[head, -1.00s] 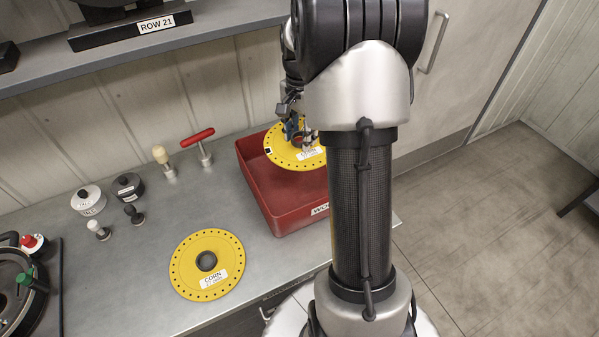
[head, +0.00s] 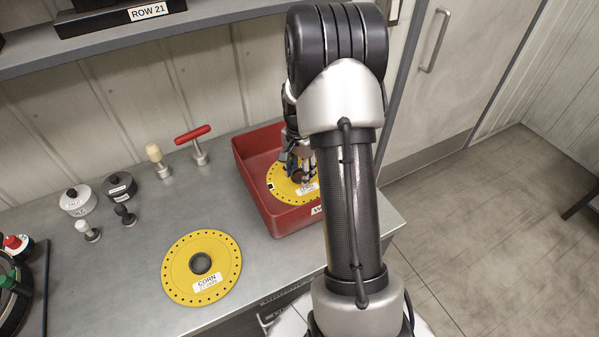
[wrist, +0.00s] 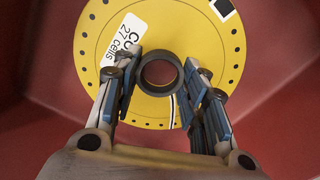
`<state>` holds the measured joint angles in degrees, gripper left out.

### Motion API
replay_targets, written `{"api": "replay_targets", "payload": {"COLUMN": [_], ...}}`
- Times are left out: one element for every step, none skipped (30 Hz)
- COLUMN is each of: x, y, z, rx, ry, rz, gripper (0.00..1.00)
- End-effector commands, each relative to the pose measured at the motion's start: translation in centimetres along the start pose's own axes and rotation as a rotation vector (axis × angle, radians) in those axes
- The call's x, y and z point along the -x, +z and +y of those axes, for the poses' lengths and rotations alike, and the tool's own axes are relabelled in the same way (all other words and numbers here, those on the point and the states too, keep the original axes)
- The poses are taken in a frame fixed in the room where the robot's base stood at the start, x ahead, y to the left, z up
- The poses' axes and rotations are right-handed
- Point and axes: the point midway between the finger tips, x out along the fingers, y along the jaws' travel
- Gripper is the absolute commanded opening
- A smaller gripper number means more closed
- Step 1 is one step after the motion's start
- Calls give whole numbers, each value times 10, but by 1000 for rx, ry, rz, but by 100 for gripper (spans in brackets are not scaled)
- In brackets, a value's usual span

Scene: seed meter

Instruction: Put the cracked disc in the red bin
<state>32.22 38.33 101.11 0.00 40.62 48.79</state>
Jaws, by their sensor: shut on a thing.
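A yellow disc (head: 287,187) with a ring of small holes and a white label is inside the red bin (head: 282,219). My gripper (head: 299,172) is shut on the disc's dark central hub. The wrist view shows the disc (wrist: 100,40) with my fingers (wrist: 161,76) on either side of the hub. A thin dark line runs from the hub towards the disc's lower edge, and a black square mark shows near the top. My arm hides the bin's right part. I cannot tell whether the disc touches the bin floor.
Another yellow disc (head: 188,268), labelled CORN, lies flat on the grey bench (head: 120,280). A red T-handle tool (head: 193,136), a wooden-knobbed piece (head: 156,158), white and black weights (head: 77,201) and small knobs stand left of the bin. A shelf (head: 220,38) runs above.

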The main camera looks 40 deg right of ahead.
Motion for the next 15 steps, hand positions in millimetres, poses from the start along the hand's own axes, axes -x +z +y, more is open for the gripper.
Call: {"api": "replay_targets", "payload": {"x": [2, 2, 2, 2, 2, 1, 0, -1, -2, -2, -1, -1, -1, -1, -1], "y": [0, 0, 0, 0, 0, 0, 0, 0, 0, 0, 0, 0, 0, 0, 0], "z": [0, 0, 0, 0, 0, 0, 0, 0, 0, 0, 0, 0, 0, 0, 0], "rx": [0, 0, 0, 0, 0, 0, 0, 0, 0, 0, 0, 0, 0, 0, 0], "ry": [-2, -2, -1, -1, -1, -1, -1, -1, -1, -1, -1, -1, -1, -1, -1], "rz": [1, 1, 1, 1, 1, 1, 1, 1, 1, 1, 1, 1, 1, 1, 0], "gripper": [13, 13, 13, 13, 13, 13, 13, 13, 40, 42, 44, 47, 49, 51, 54]}}
